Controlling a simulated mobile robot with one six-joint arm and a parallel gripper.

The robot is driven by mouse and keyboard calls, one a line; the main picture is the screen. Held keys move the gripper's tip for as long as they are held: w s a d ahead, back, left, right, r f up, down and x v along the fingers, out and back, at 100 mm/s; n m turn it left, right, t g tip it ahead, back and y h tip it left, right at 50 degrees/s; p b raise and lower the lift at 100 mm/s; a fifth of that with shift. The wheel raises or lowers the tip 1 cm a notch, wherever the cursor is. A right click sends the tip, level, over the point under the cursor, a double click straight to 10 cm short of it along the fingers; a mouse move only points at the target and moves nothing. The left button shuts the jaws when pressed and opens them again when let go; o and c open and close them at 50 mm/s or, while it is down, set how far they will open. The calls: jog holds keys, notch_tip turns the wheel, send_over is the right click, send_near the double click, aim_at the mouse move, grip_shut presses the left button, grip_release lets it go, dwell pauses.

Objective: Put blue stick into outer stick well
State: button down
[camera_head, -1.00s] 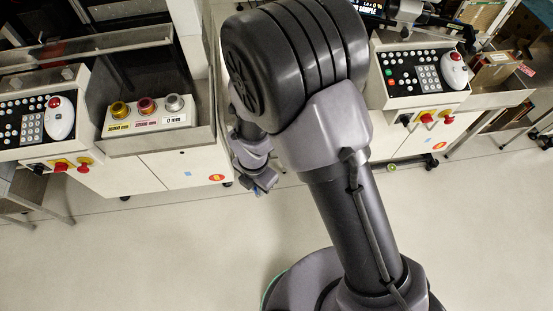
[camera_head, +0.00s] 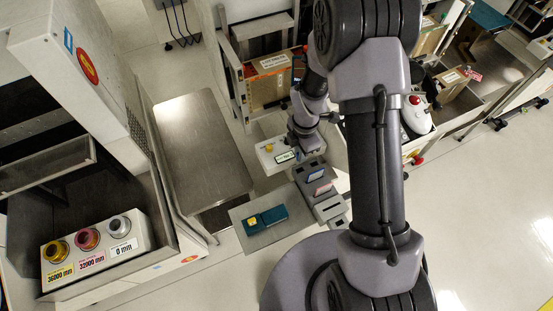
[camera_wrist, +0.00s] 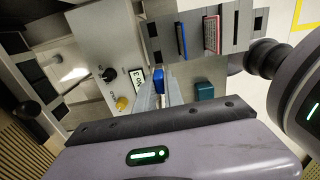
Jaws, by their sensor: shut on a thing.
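My gripper (camera_wrist: 163,92) is shut on a blue stick (camera_wrist: 158,75), whose end shows between the fingers in the wrist view. In the head view my gripper (camera_head: 303,148) is above the white box, near a row of grey slotted blocks (camera_head: 328,208). The grey blocks also show at the top of the wrist view (camera_wrist: 233,35). A blue flat piece (camera_wrist: 182,40) and a pink-red flat piece (camera_wrist: 211,33) stand in their slots. I cannot tell which opening is the outer stick well. The held stick is apart from the blocks in the wrist view.
A white box (camera_head: 268,160) with a yellow knob and label stands beside the blocks. A teal block (camera_head: 266,218) lies on a small metal shelf (camera_head: 240,212). A bare metal table (camera_head: 200,145) is left. A cardboard box (camera_head: 268,85) stands behind.

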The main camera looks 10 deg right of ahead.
jog(key=shift+w+d+r, duration=0.1)
jog(key=shift+w+d, duration=0.3)
jog(key=shift+s, duration=0.15)
jog(key=shift+s, duration=0.15)
jog(key=b, duration=0.5)
send_over(301, 165)
jog(key=s, duration=0.2)
jog(key=f, duration=0.6)
jog(key=shift+a, duration=0.35)
jog(key=shift+f+b, duration=1.15)
jog(key=shift+f, duration=0.6)
jog(key=c, duration=1.4)
grip_release()
jog(key=shift+o, duration=0.2)
jog(key=shift+r, duration=0.15)
